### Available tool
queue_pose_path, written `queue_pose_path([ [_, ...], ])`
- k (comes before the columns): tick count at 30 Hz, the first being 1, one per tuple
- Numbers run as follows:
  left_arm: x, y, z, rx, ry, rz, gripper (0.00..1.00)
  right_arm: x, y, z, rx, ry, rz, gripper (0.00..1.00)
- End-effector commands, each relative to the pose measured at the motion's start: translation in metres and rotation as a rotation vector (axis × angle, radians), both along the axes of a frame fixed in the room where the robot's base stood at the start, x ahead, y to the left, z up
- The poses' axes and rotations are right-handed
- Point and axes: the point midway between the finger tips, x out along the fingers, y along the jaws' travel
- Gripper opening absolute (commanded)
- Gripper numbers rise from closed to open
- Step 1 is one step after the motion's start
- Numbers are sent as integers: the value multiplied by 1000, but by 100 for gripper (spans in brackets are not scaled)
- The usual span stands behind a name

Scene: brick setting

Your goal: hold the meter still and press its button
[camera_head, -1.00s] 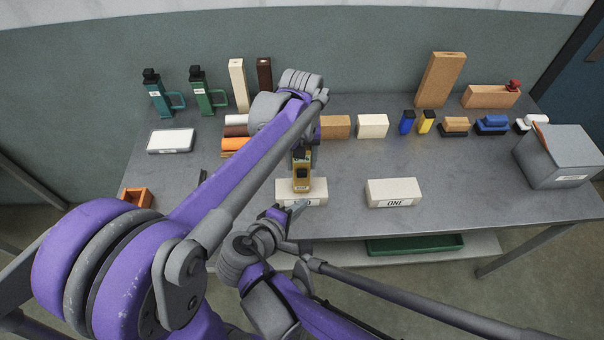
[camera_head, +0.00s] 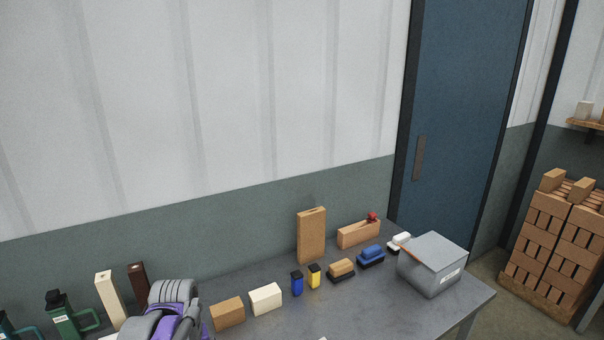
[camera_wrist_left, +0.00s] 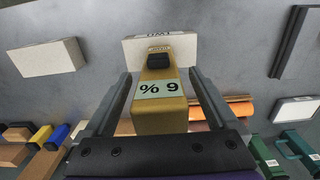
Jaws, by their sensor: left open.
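The meter (camera_wrist_left: 160,112) is a yellow-gold upright body with a pale display and a black part (camera_wrist_left: 158,61) near its far end, in the left wrist view. The display characters appear as "% 9" in this view. My left gripper (camera_wrist_left: 162,78) is open, with one finger on each side of the meter and narrow gaps beside it. Whether the black part is the button I cannot tell. The meter is outside the head view, where only part of my left arm shows at the bottom. My right gripper is in neither current view.
A pale block (camera_wrist_left: 186,46) with upside-down lettering lies just beyond the meter; another pale block (camera_wrist_left: 47,58) is to the left. In the head view, a grey box (camera_head: 432,270) stands at the table's right end, with bricks and brushes along the back. A blue door (camera_head: 465,110) is behind.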

Motion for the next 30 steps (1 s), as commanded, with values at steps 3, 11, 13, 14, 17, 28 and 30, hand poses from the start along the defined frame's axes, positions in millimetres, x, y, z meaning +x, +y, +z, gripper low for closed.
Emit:
queue_pose_path([
  [3,0,0,3,0,0,0,92,0,0,0,0,0,0,0],
  [11,0,0,45,0,0,0,92,0,0,0,0,0,0,0],
  [13,0,0,60,0,0,1,92,0,0,0,0,0,0,0],
  [14,0,0,67,0,0,1,92,0,0,0,0,0,0,0],
  [17,0,0,87,0,0,1,92,0,0,0,0,0,0,0],
  [28,-5,-3,117,2,-15,-18,92,10,-18,-1,19,29,-40,0],
  [30,-11,-7,111,6,-37,-44,92,21,-44,-3,49,74,-98,0],
])
